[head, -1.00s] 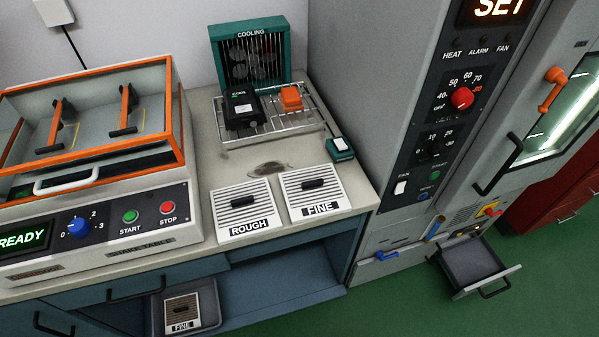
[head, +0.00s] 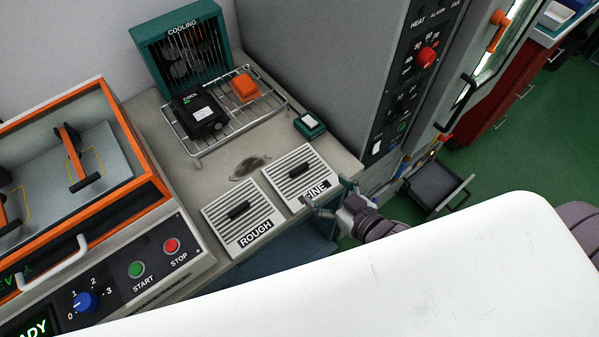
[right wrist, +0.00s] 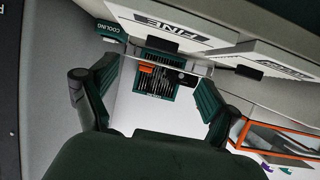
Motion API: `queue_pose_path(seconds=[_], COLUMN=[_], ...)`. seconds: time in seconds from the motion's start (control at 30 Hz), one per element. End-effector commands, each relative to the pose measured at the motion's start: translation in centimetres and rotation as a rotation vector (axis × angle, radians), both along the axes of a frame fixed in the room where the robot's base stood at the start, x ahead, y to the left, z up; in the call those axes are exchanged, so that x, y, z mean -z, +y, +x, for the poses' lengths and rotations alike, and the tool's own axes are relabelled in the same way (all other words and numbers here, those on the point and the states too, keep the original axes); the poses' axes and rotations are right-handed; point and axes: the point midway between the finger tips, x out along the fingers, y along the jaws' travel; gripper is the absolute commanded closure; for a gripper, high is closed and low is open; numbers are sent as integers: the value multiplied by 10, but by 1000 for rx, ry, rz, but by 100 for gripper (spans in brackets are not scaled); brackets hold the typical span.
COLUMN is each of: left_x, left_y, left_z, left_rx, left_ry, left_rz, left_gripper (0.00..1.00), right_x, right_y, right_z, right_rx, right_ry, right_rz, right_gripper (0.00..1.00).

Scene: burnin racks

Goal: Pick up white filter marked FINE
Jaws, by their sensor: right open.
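The white FINE filter (head: 305,173), a slatted panel with a dark handle, lies on the counter beside the ROUGH filter (head: 244,214). My right gripper (head: 327,197) is open at the front right edge of the FINE filter and overlaps its label in the head view. I cannot tell whether it touches. In the right wrist view, the FINE filter (right wrist: 160,30) shows its label upside down above my open right gripper (right wrist: 148,95), with nothing between the fingers. My left gripper is not in view.
A cooling rack (head: 240,118) holds a black block (head: 198,112) and an orange block (head: 245,88) behind the filters. A teal-and-white box (head: 309,125) sits near the tall cabinet. An open drawer (head: 435,188) juts out at right. The shaker (head: 100,160) stands at left.

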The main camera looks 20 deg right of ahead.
Motion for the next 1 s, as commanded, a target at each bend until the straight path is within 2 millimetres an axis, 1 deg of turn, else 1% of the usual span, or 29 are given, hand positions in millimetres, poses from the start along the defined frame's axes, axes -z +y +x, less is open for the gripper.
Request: queue_pose_path(seconds=[0.03, 0.13, 0.23, 0.43, 0.6, 0.7, 0.8, 1.0], left_x=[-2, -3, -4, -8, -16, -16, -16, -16], left_y=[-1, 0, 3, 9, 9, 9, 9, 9], left_z=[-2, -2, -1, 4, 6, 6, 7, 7], left_rx=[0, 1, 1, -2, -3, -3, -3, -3], left_ry=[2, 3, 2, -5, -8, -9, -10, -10], left_rz=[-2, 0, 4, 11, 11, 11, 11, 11], left_gripper=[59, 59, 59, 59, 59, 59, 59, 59], right_x=[2, 9, 14, 19, 25, 32, 35, 35], right_y=[3, 8, 11, 15, 24, 27, 29, 29], right_z=[11, 26, 36, 48, 72, 82, 86, 86], right_rx=[1, 1, 0, 0, 0, -1, -1, -1], right_ry=[-3, -1, 0, 1, -1, 0, 0, 1], right_rz=[1, 1, 1, 1, 1, 1, 0, 0], right_gripper=[12, 12, 12, 12, 12, 12, 12, 12])
